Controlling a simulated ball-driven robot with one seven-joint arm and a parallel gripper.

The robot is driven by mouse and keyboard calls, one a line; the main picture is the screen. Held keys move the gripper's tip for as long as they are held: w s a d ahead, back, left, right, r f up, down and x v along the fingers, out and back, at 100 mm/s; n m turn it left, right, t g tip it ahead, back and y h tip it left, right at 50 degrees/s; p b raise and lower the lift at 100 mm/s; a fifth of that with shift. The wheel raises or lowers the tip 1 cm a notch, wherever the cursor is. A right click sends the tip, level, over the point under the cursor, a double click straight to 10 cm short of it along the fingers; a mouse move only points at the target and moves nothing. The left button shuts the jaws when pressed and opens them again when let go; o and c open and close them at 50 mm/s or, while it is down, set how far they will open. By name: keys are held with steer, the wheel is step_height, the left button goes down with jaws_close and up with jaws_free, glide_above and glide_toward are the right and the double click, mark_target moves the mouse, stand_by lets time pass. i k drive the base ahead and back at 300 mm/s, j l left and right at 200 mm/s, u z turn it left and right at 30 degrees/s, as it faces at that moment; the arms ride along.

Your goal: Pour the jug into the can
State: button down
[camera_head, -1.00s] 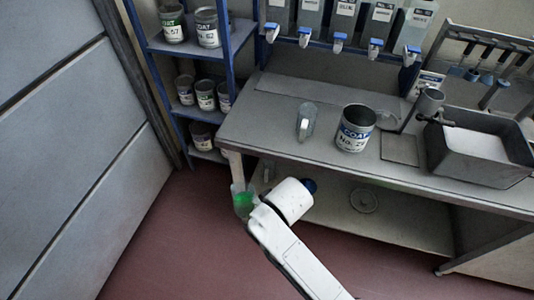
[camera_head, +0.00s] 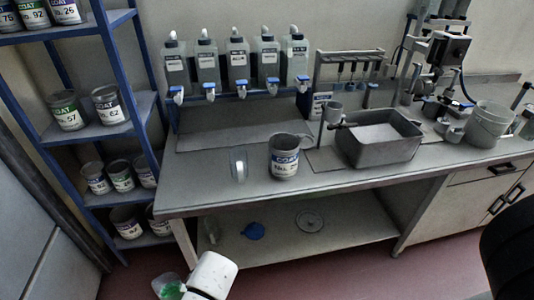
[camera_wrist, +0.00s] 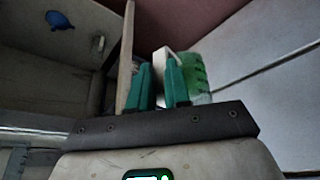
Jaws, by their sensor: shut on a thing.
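A clear jug with green contents (camera_head: 168,287) is at the bottom edge of the head view, below bench height and left of the bench's front leg. My gripper (camera_wrist: 160,85) is shut on the jug's pale handle; the green-marked jug body (camera_wrist: 195,72) shows just right of the fingers in the wrist view. In the head view my white wrist hides the fingertips. The can (camera_head: 284,160), grey with a blue and white COAT label, stands upright and open-topped on the bench, well apart from my gripper. Its inside is hard to make out.
Dispensers (camera_head: 237,62) line the back. A blue shelf (camera_head: 70,137) with cans stands left. The bench (camera_head: 215,190) front left is clear.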

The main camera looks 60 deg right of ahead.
mark_target(283, 148)
steer(key=i+j, duration=0.1)
steer(key=j, duration=0.4)
steer(key=i+j+z, duration=0.1)
steer(key=j, duration=0.4)
steer(key=i+j, duration=0.15)
steer(key=j, duration=0.35)
steer(key=j+z, duration=0.1)
steer(key=z, duration=2.4)
